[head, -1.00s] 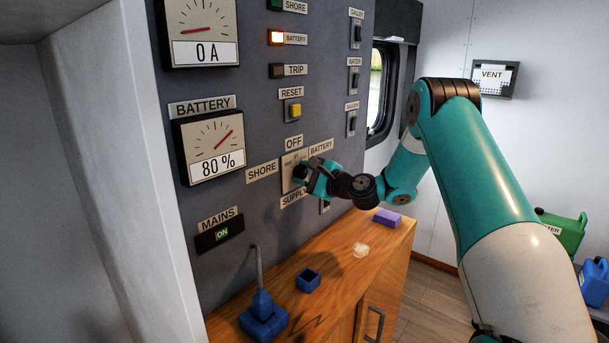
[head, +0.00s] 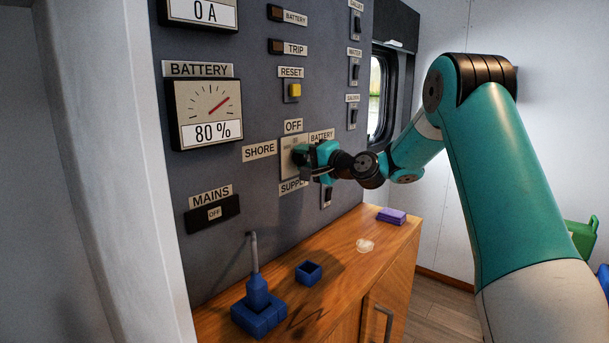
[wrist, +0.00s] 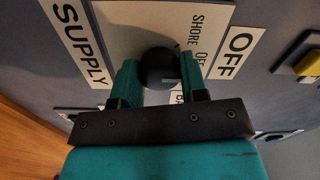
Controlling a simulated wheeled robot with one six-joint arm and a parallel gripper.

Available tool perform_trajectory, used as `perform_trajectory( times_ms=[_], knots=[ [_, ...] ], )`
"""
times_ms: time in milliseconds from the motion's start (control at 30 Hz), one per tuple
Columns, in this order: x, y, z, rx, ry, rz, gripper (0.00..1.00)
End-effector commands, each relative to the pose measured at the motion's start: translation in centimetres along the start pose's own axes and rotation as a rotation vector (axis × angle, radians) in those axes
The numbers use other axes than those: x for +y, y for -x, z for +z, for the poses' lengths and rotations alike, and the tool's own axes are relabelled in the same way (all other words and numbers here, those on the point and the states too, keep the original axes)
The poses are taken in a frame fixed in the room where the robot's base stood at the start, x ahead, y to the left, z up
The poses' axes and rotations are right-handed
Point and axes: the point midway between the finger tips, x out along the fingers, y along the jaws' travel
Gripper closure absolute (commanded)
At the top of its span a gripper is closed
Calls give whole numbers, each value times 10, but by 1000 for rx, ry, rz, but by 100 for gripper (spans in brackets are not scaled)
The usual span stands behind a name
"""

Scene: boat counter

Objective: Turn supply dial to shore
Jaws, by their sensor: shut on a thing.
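The supply dial is a black round knob (wrist: 159,66) on a pale plate (head: 288,168), with SHORE (head: 260,151) at left, OFF (head: 293,126) above, BATTERY at right and SUPPLY below. My gripper (head: 302,156) is at the plate and hides most of the knob in the head view. In the wrist view, the teal fingers of my gripper (wrist: 160,74) are shut on the knob, one on each side. The mains display (head: 214,213) reads OFF, and the BATTERY lamp (head: 275,14) is dark.
A yellow reset button (head: 295,90) is above the dial and a column of black switches (head: 354,72) is to its right. On the wooden counter (head: 340,276) below are a blue plug block (head: 259,312), a small blue box (head: 309,272) and a purple block (head: 391,215).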

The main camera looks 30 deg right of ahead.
Motion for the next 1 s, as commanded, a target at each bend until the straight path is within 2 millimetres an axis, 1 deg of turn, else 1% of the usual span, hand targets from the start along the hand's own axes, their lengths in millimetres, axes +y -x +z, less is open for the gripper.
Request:
perform_trajectory(
  times_ms=[33,67,400,600,800,1000],
  knots=[
    [8,0,2,-1,45,-1,84],
    [8,0,2,-1,72,0,84],
    [8,0,2,-1,392,1,84],
    [7,0,2,-1,554,1,84],
    [5,0,1,-2,677,2,84],
    [3,0,1,-3,750,3,84]
  ],
)
